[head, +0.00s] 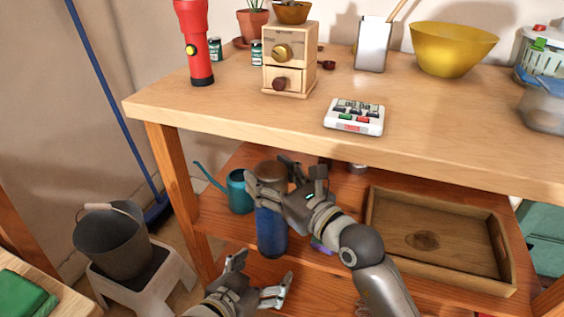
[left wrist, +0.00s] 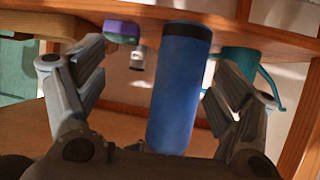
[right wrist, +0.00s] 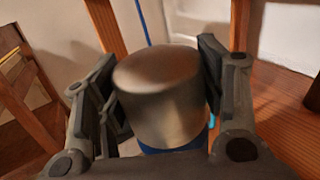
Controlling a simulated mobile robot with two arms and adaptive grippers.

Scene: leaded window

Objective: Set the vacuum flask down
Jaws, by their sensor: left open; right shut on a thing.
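The vacuum flask has a blue body (head: 271,232) and a metallic cap (head: 271,168). It is upright at the front of the middle shelf (head: 335,210). My right gripper (head: 280,180) is shut on the cap; the right wrist view shows the metallic cap (right wrist: 160,95) between its fingers. My left gripper (head: 262,277) is open and lower, near the flask's base. In the left wrist view the blue body (left wrist: 180,88) stands between the spread fingers, apart from both. I cannot tell whether the base touches anything.
A teal watering can (head: 238,190) stands left of the flask on the middle shelf. A wooden tray (head: 440,272) fills its right side. A purple item (head: 320,246) lies close by. The tabletop (head: 225,105) above holds a red flashlight (head: 196,45), a grinder (head: 290,60) and a calculator-like device (head: 354,117).

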